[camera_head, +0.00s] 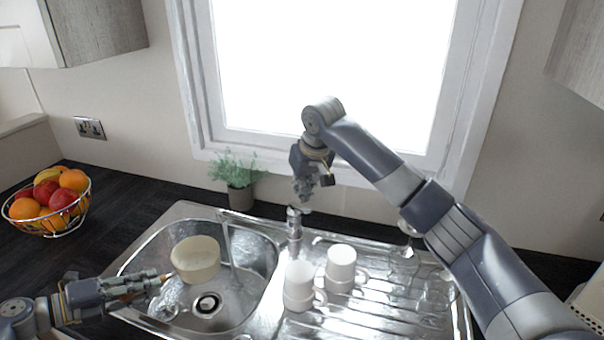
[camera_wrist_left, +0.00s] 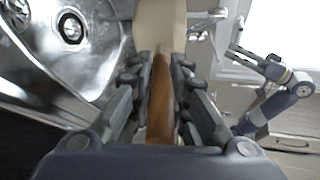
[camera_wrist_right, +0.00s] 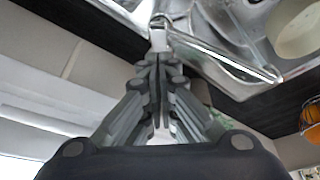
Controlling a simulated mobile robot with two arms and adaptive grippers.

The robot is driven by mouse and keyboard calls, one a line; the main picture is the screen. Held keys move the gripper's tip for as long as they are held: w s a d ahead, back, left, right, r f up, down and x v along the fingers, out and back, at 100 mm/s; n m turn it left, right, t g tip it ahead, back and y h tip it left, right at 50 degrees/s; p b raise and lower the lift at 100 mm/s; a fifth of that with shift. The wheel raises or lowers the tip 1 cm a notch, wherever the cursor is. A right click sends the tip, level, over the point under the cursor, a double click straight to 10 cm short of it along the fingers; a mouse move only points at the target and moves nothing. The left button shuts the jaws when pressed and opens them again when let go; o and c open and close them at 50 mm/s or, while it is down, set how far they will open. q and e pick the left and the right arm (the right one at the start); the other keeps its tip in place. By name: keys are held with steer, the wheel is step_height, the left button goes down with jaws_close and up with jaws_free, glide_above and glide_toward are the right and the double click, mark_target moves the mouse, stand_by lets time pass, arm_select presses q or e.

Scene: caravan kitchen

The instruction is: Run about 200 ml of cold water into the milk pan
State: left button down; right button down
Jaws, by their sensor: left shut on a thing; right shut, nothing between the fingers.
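The cream milk pan (camera_head: 196,260) is over the left part of the sink bowl (camera_head: 262,262); whether it touches the bowl cannot be told. Its brown handle (camera_wrist_left: 161,95) is between the fingers of my left gripper (camera_head: 163,279), which is shut on it. No water can be made out in the pan. The chrome tap (camera_head: 294,222) stands behind the sink; its long spout shows in the right wrist view (camera_wrist_right: 225,58), with the pan (camera_wrist_right: 298,28) beyond its end. My right gripper (camera_head: 305,196) is shut and empty, just above the tap's top. Whether it touches the tap is unclear.
Two white mugs (camera_head: 299,286) (camera_head: 341,267) stand on the drainer (camera_head: 385,300), right of the bowl. A potted plant (camera_head: 240,195) stands behind the sink. A wire fruit bowl (camera_head: 62,228) sits on the dark worktop at left. The drain (camera_head: 207,304) is visible.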

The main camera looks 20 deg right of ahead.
mark_target(307, 210)
arm_select(q)
steer(key=shift+r, duration=0.2)
arm_select(e)
steer(key=shift+s+f, duration=0.35)
steer(key=shift+f, duration=0.2)
steer(key=shift+f, duration=0.15)
steer(key=shift+s+d+f+t, duration=0.15)
steer(key=shift+s+f+t, duration=0.75)
steer(key=shift+t, duration=0.3)
steer(key=shift+s+f, duration=0.25)
steer(key=shift+s, duration=0.15)
